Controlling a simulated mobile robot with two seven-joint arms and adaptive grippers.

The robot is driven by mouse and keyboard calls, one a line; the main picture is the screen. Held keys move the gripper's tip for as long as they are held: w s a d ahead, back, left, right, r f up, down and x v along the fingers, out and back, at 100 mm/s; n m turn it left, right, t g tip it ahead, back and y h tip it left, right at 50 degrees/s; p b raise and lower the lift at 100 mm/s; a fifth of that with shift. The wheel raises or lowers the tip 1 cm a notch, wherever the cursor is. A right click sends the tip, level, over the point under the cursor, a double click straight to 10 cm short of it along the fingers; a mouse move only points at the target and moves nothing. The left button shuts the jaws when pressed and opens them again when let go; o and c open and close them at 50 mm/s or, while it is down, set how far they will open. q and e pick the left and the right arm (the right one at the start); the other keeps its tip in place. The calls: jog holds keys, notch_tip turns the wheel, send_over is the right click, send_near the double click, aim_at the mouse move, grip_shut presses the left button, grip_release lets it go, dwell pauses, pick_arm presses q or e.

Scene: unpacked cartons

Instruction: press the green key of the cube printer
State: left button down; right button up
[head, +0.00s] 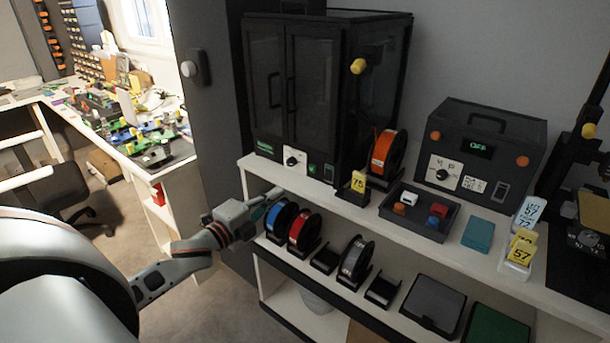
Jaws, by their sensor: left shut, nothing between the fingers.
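The cube printer appears to be the black enclosed cabinet (313,75) with two dark-windowed doors, on the upper shelf. Its front strip has a small green display, a white panel with a black knob (293,159) and, right of it, a small green key (313,169). My left gripper (275,194) is shut and empty. In the picture it is below and left of the green key, in front of the shelf edge, apart from the key. The key is not hidden. My right gripper is out of view.
An orange spool (384,153) and a yellow 75 tag stand right of the cabinet. A dark tray (418,213) holds small coloured blocks. A black box (480,155) with orange knobs stands behind it. Blue and red spools sit on the lower shelf beside my gripper.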

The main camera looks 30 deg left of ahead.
aim_at(312, 170)
pick_arm(q)
jog(key=w, duration=0.8)
jog(key=w+d, duration=0.1)
jog(key=w, duration=0.3)
jog(key=shift+w, duration=0.4)
jog(key=shift+w, duration=0.1)
